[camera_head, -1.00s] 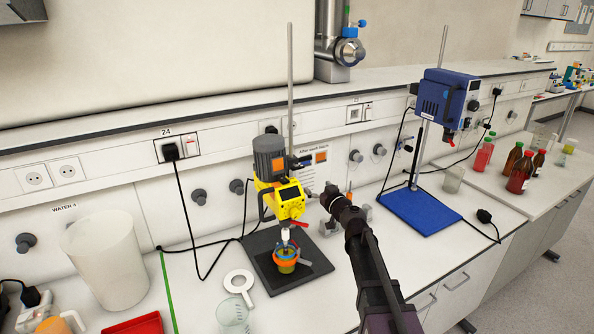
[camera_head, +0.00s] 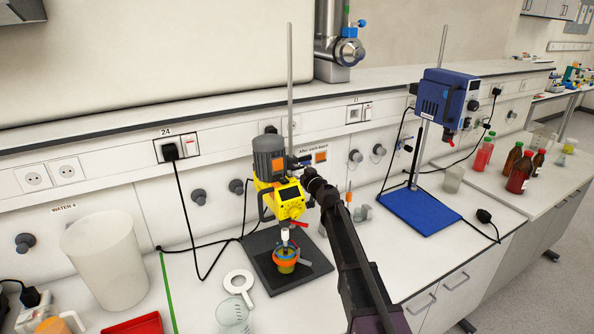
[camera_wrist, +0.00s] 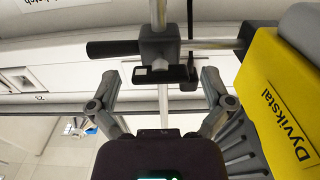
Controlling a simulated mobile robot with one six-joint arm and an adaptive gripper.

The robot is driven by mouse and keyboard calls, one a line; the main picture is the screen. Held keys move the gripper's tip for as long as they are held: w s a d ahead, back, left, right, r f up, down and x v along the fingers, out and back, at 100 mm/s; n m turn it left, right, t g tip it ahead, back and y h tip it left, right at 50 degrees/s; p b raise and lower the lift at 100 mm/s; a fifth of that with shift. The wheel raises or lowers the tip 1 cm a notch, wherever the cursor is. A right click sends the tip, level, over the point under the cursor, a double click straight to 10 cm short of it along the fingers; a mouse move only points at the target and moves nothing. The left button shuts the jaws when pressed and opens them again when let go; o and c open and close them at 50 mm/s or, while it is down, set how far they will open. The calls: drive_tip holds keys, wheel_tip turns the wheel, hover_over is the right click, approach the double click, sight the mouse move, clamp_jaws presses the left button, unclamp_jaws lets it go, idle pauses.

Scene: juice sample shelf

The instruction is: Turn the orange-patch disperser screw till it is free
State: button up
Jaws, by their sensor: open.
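The yellow disperser (camera_head: 278,197) with a grey motor hangs on an upright rod (camera_head: 290,90) above a dark base plate. An orange patch (camera_head: 320,157) shows on the wall label behind it. In the wrist view, a grey clamp block (camera_wrist: 158,44) sits on the rod, with a black bar (camera_wrist: 112,48) to its left and a dark crosspiece (camera_wrist: 160,74) in front. I cannot tell for sure which part is the screw. My gripper (camera_wrist: 160,79) is open, its fingers either side of the crosspiece with gaps. In the head view my gripper (camera_head: 312,180) is right of the yellow housing.
An orange-rimmed vessel (camera_head: 285,257) stands under the disperser. The yellow housing (camera_wrist: 285,90) is close on the right in the wrist view. A blue stirrer (camera_head: 447,97) stands to the right on a blue base. A white bucket (camera_head: 105,265) stands left.

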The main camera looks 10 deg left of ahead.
drive_tip(key=shift+w+a, duration=0.35)
drive_tip(key=shift+w, duration=0.1)
